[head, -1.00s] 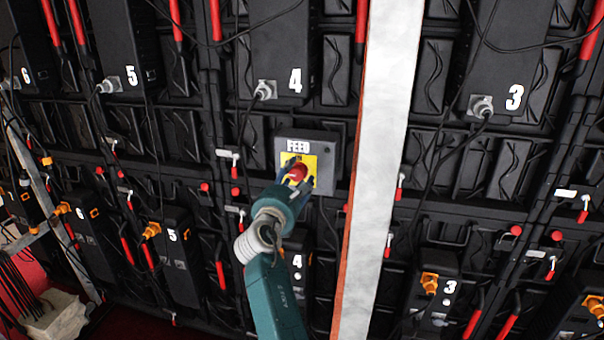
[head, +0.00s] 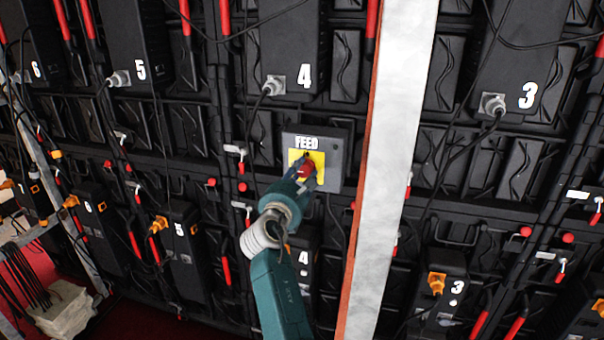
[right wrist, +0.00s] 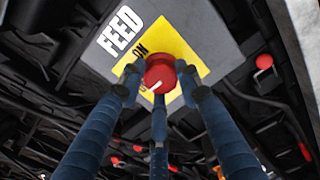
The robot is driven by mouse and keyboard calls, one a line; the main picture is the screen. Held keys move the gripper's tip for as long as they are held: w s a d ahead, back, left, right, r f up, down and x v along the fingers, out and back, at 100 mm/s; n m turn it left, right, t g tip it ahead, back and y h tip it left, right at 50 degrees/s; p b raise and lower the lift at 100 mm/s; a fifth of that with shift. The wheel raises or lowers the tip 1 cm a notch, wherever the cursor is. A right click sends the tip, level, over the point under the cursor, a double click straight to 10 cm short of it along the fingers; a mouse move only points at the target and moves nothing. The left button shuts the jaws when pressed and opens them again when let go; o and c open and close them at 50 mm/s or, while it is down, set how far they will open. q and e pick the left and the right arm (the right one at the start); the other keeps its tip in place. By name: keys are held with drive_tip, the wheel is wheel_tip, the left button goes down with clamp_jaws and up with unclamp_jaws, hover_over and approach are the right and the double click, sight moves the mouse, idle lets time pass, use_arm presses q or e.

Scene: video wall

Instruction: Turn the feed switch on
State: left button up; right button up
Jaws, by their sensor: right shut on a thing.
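The feed switch is a red knob (right wrist: 160,73) on a yellow plate (head: 317,158) marked ON, set on a grey box labelled FEED (head: 334,165). The box also shows in the right wrist view (right wrist: 195,30). My right gripper (head: 305,172) reaches up to it from below. In the right wrist view its blue fingers (right wrist: 162,85) are closed around the red knob. A small white mark shows on the knob, low and left of its middle. The fingers hide part of the plate. My left gripper is not in view.
A pale vertical post (head: 388,170) with an orange edge stands just right of the box. Black panels with numbered units (head: 288,50), loose cables and red handles surround it. A pale stack (head: 62,308) lies on the red floor at lower left.

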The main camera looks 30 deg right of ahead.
drive_tip(key=shift+r, duration=0.3)
drive_tip(key=shift+d+m, duration=0.1)
drive_tip(key=shift+m, duration=0.6)
drive_tip(key=m+b, duration=0.1)
drive_tip(key=m, duration=0.1)
drive_tip(key=shift+m, duration=0.3)
drive_tip(key=m+b, duration=0.2)
drive_tip(key=m, duration=0.2)
drive_tip(key=shift+s+d, duration=0.1)
drive_tip(key=m+b, duration=0.3)
drive_tip(key=m, duration=0.2)
drive_tip(key=shift+s+f+m, duration=0.1)
drive_tip(key=shift+f+m, duration=0.05)
drive_tip(key=shift+m, duration=0.25)
drive_tip(key=m+b, duration=0.2)
drive_tip(key=m, duration=0.1)
drive_tip(key=shift+f, duration=0.15)
drive_tip(key=shift+m+b, duration=0.4)
drive_tip(key=shift+m, duration=0.1)
drive_tip(key=shift+f, duration=0.15)
